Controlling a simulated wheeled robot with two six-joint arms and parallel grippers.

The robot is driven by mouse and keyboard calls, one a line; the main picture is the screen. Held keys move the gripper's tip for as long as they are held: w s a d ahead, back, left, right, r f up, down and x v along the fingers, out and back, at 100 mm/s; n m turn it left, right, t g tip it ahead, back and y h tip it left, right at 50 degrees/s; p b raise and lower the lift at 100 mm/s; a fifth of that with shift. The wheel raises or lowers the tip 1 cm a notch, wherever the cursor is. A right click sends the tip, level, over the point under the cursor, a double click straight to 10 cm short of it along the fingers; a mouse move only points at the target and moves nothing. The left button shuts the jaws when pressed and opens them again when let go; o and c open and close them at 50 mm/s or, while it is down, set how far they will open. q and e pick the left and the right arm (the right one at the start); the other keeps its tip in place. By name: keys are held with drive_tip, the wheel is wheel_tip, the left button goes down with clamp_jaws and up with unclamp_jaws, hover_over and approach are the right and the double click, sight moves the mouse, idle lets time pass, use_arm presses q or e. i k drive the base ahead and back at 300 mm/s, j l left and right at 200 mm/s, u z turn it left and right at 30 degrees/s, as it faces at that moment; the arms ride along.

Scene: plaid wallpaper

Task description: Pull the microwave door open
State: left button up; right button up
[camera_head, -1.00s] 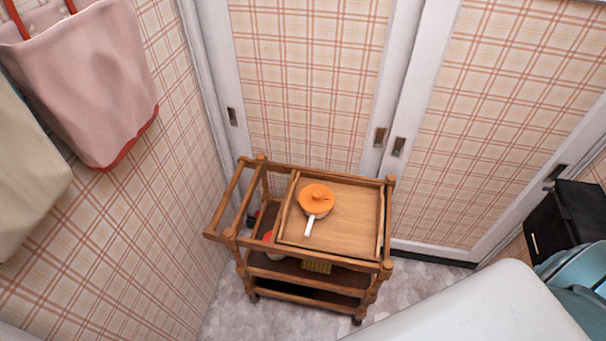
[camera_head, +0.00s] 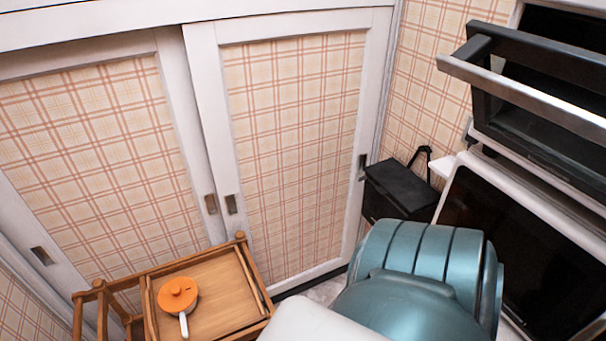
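At the upper right is a black-fronted appliance (camera_head: 545,135) with a long silver bar handle (camera_head: 530,95) across its front. Below it is a white-framed appliance with a dark glass front (camera_head: 530,235). I cannot tell for sure which of the two is the microwave. Both run out of the picture at the right, and I cannot make out how far either door stands open. Neither of my grippers is in view.
A wooden cart (camera_head: 240,325) with an orange-lidded pan (camera_head: 179,295) stands at the lower left. White-framed sliding doors (camera_head: 205,120) with plaid panels fill the back. A black box (camera_head: 398,190) sits in the far corner beside the appliances.

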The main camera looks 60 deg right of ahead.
sight(542, 299)
drive_tip(key=z, duration=3.05)
